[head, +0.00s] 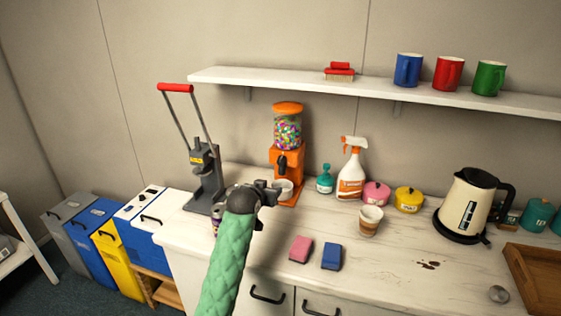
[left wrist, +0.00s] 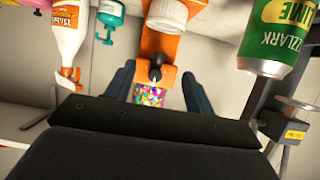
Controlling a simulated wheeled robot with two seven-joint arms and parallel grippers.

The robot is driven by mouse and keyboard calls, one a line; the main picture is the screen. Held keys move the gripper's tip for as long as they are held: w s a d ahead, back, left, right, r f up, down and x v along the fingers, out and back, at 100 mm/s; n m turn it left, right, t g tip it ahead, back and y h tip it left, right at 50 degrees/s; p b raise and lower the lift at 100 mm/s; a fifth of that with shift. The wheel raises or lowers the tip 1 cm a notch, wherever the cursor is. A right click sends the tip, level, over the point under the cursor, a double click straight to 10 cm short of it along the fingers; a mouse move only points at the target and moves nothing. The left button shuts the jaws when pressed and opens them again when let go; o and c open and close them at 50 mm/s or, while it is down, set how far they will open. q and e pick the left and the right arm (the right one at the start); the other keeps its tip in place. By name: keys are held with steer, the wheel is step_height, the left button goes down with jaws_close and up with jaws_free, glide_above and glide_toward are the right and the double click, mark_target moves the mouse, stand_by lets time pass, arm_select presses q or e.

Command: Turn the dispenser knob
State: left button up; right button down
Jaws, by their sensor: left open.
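The dispenser (head: 288,158) is orange with a clear globe of colourful candies and stands on the counter against the wall. Its dark knob (head: 282,164) is on the front, above a white cup (head: 284,188). My left gripper (head: 268,188), on a green-sleeved arm, is in front of the dispenser, below the knob in the picture. In the left wrist view, which looks upside down, my open left gripper (left wrist: 157,71) has one finger on each side of the black knob (left wrist: 155,74). Nothing is clearly between the fingers; contact cannot be told. My right gripper is not in view.
A grey lever press (head: 207,175) stands left of the dispenser. A green can (left wrist: 272,40) is close by in the wrist view. A teal bottle (head: 325,180) and spray bottle (head: 351,172) stand to the right. A shelf (head: 300,80) runs above.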

mark_target(280, 163)
arm_select(q)
steer(key=w+d+t+p, duration=0.1)
steer(key=w, duration=0.3)
steer(key=w+d+r+t+h, duration=0.1)
steer(key=w+t, duration=0.1)
steer(key=w, duration=0.2)
steer(key=w+d+t+p, duration=0.1)
steer(key=w, duration=0.3)
steer(key=shift+w+d+r+p, duration=0.25)
steer(key=shift+w+r+p, duration=0.05)
steer(key=shift+w+r, duration=0.05)
steer(key=shift+w+d+f, duration=0.15)
steer(key=shift+w+d, duration=0.05)
steer(key=shift+w, duration=0.4)
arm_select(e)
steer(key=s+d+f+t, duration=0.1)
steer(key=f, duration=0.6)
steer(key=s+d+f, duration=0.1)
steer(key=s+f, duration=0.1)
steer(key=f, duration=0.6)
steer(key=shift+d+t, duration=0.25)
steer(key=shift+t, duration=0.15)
arm_select(q)
steer(key=c, duration=1)
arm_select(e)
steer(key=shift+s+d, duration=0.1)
